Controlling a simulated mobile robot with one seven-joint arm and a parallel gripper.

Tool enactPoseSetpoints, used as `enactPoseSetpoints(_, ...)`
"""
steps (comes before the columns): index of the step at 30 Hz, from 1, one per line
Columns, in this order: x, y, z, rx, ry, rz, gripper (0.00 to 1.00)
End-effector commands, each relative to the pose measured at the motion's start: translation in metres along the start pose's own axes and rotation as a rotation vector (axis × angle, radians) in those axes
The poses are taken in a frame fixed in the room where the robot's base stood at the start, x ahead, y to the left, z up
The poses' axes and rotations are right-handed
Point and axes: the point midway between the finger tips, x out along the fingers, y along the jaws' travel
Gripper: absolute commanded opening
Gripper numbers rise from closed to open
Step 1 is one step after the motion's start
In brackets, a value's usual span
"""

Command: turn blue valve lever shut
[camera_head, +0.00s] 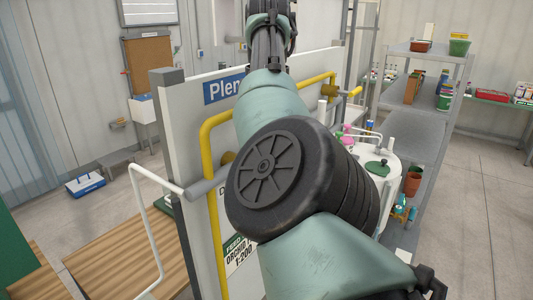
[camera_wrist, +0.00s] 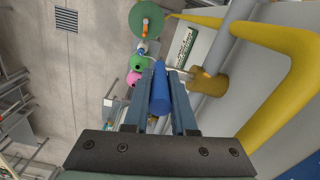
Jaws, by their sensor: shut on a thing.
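In the wrist view, the blue valve lever (camera_wrist: 160,95) is a blue bar lying lengthwise between the two fingers of my gripper (camera_wrist: 166,76). The fingers are shut on it. A brass valve body (camera_wrist: 208,83) sits just right of the fingertips, on the grey pipe beside the thick yellow pipe. How the lever joins the valve is hard to make out. In the head view, my arm hides the gripper and the blue lever. The yellow pipe (camera_head: 207,165) shows left of my arm, on the white panel, with a brass fitting (camera_head: 228,158) partly hidden.
A white tank with a dark green knob (camera_head: 377,168) stands right of my arm, near grey shelving (camera_head: 420,91). A white bent rail (camera_head: 150,230) stands at the left. In the wrist view, green and pink round items (camera_wrist: 137,63) lie beyond the fingertips.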

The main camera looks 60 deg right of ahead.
Motion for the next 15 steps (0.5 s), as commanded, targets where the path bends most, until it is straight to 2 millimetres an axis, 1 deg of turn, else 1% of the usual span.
enactPoseSetpoints(1, 0.0072, 0.0001, 0.0022, -0.003, -0.017, 0.006, 0.0)
enactPoseSetpoints(3, 0.0072, 0.0, 0.0022, -0.003, -0.017, 0.006, 0.0)
enactPoseSetpoints(4, 0.0072, 0.0, 0.0023, -0.003, -0.017, 0.006, 0.3)
enactPoseSetpoints(5, 0.0071, 0.0, 0.0022, -0.004, -0.017, 0.006, 0.35)
enactPoseSetpoints(6, 0.0066, 0.0, 0.002, -0.003, -0.015, 0.006, 0.36)
enactPoseSetpoints(15, 0.0, -0.0005, 0.001, -0.002, -0.006, 0.003, 0.36)
